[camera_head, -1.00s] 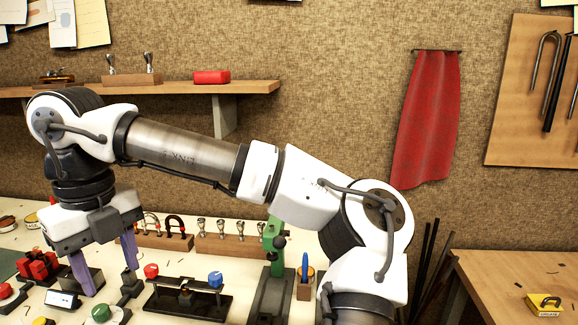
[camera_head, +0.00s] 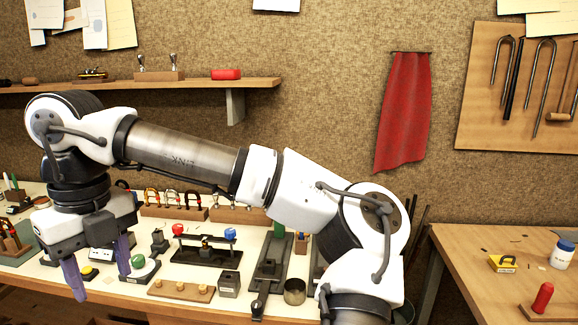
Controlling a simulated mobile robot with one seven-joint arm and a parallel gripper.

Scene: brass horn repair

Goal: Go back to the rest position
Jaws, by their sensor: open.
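My gripper (camera_head: 102,283) is at the lower left, pointing down, with its two purple fingers apart and nothing between them. It hangs over or in front of the front edge of the white workbench (camera_head: 48,272); the exact height is hard to tell. A green-topped round piece (camera_head: 138,262) shows just right of the right finger. A yellow piece (camera_head: 88,272) shows behind the fingers. My arm reaches across the middle of the view and hides part of the bench.
A black fixture with red and blue knobs (camera_head: 206,250), a wooden strip with pegs (camera_head: 181,290) and a metal cup (camera_head: 295,291) stand on the bench. A wooden table (camera_head: 470,262) is at the right. A shelf (camera_head: 200,86) and red cloth (camera_head: 403,112) are on the wall.

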